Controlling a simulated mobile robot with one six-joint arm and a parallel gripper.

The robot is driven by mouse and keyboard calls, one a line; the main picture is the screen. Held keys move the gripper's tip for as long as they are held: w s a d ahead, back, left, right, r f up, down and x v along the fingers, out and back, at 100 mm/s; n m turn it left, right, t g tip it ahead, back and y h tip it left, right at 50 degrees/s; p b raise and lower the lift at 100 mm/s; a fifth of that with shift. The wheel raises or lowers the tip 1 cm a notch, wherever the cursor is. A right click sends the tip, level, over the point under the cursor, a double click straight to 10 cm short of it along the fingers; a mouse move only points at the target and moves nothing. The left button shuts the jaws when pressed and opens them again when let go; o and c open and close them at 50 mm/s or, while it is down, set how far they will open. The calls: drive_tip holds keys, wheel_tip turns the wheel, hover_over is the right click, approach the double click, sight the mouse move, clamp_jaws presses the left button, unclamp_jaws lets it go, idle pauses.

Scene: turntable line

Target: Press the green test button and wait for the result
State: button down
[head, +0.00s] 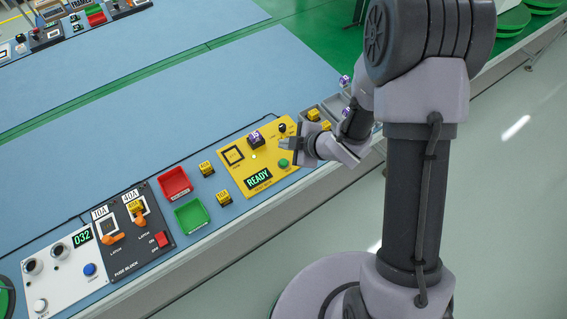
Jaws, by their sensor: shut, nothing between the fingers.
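The yellow test panel (233,178) lies on the blue bench near its front edge. Its green test button (284,163) is at the panel's right side and is uncovered. The panel's display (258,178) reads READY in green. My gripper (283,143) comes in from the right, shut and empty, with its tips over the panel, just behind the button in the picture. I see no contact with the button. A small light (253,156) on the panel is lit.
A purple block (256,138) and a black knob (282,128) are on the panel near my gripper. Loose yellow fuses (207,168), a red bin (174,182), a green bin (192,216) and a dark fuse block (153,248) stand to the left. Grey trays (313,113) lie behind my gripper.

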sight(286, 163)
wheel_tip(286, 163, down, 6)
drive_tip(key=b, duration=0.4)
drive_tip(key=shift+f, duration=0.1)
idle(1.6)
drive_tip(key=shift+f+b, duration=0.4)
drive_tip(key=shift+b, duration=0.3)
drive_tip(key=shift+f+b, duration=0.4)
drive_tip(key=shift+b, duration=0.05)
idle(0.5)
drive_tip(key=shift+r+p, duration=0.65)
drive_tip(key=shift+r, duration=0.2)
drive_tip(key=shift+r, duration=0.1)
wheel_tip(286, 163, up, 5)
drive_tip(key=p, duration=0.4)
